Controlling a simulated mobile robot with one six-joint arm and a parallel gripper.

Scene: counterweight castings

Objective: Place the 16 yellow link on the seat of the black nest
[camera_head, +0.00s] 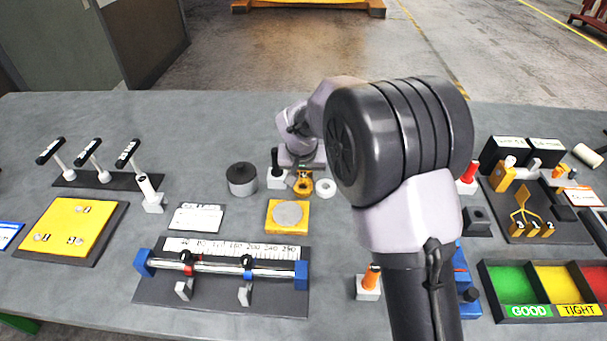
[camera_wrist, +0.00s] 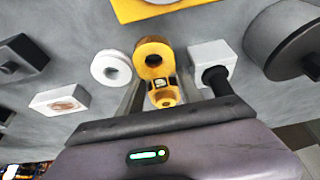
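The yellow link (camera_wrist: 154,60) has a round eye and a smaller, labelled end; its label is too small to read surely. In the head view the link (camera_head: 303,184) is at the table just in front of my gripper (camera_head: 301,166). In the wrist view my gripper (camera_wrist: 160,92) has its fingers apart, one on each side of the link's smaller end, with narrow gaps. A black block with a dark recess (camera_wrist: 18,58), perhaps the black nest, stands at the left of the wrist view. A similar black block (camera_head: 477,220) stands right of my arm in the head view.
A white ring (camera_wrist: 110,67) and a white block with a black peg (camera_wrist: 208,60) stand close on either side of the link. A dark grey cylinder (camera_head: 242,178) and a yellow plate with a grey disc (camera_head: 288,228) are nearby. My arm hides part of the table.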

